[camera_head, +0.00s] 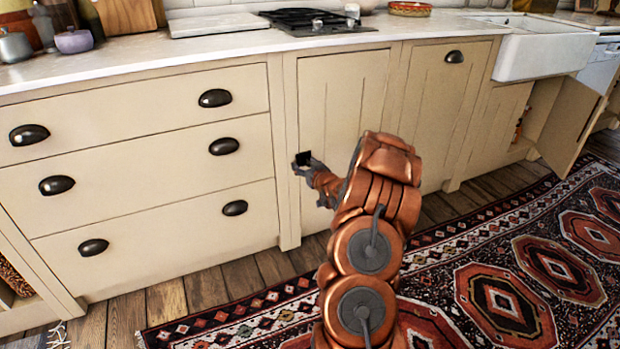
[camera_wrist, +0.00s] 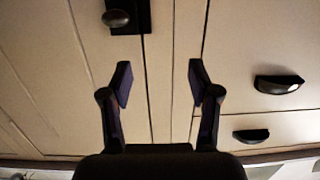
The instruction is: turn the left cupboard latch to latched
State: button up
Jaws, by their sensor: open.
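The left cupboard door (camera_head: 335,85) is cream with vertical grooves and stands closed beside the drawers. A small black latch plate (camera_head: 303,158) shows low at its left edge, partly behind my gripper (camera_head: 302,168). In the wrist view the dark latch plate (camera_wrist: 131,27) is at the top, left of centre, with a rounded knob (camera_wrist: 116,18) on it. The latch lies beyond the fingertips, off to the left. I cannot tell from the knob whether it is latched.
Drawers (camera_head: 150,120) with dark cup handles stand left of the cupboard. Another cupboard door (camera_head: 440,100) with a cup handle is to the right. A door (camera_head: 568,125) near the white sink (camera_head: 545,52) hangs open. A patterned rug (camera_head: 480,270) covers the floor.

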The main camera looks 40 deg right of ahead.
jog(key=t+b, duration=0.2)
send_near(309, 162)
jog(key=w, duration=0.2)
jog(key=shift+h, duration=0.4)
jog(key=shift+d+f+b+x, duration=0.15)
jog(key=shift+b+x, duration=0.3)
jog(key=shift+x, duration=0.9)
jog(key=shift+d+f+b+x, duration=0.15)
jog(key=shift+b+x, duration=0.35)
jog(key=shift+x, duration=0.8)
jog(key=shift+f+b+x, duration=0.15)
jog(key=shift+b+x, duration=0.3)
jog(key=shift+x, duration=0.9)
jog(key=shift+s, duration=0.1)
jog(key=shift+c, duration=0.3)
jog(key=c, duration=1.1)
